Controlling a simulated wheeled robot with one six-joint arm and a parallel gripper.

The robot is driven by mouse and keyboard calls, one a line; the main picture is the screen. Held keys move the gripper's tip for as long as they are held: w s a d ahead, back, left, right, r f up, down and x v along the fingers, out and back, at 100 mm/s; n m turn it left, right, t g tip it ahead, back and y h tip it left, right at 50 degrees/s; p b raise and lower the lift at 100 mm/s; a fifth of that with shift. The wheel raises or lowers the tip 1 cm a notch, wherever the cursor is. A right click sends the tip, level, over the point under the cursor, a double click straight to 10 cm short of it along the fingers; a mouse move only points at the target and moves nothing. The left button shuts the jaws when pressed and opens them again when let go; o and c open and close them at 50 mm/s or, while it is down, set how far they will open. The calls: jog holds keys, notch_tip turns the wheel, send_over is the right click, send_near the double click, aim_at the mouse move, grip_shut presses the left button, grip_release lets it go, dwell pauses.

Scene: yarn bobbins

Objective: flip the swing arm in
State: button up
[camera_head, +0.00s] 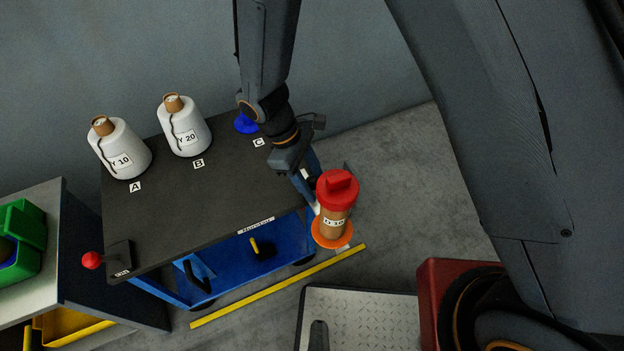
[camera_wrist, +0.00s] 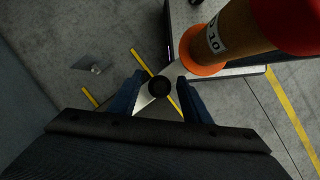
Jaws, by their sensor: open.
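The swing arm shows in the wrist view as a pale metal bar (camera_wrist: 146,101) with a black round knob (camera_wrist: 159,87). It runs to an orange disc (camera_wrist: 203,60) at the base of a brown tube (camera_head: 334,225) with a red top. In the head view the disc (camera_head: 331,240) and tube stand out beyond the right end of the dark trolley table (camera_head: 205,215). My gripper (camera_wrist: 160,96) is open, its fingers on either side of the bar and knob; contact cannot be told. In the head view my gripper (camera_head: 306,186) is beside the tube, and the bar is mostly hidden.
Two white bobbins stand at A (camera_head: 125,152) and B (camera_head: 188,130). A blue piece (camera_head: 245,123) is at C, behind my arm. A yellow floor line (camera_head: 280,287) runs in front. Floor right of the tube is clear.

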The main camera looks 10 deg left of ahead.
grip_shut()
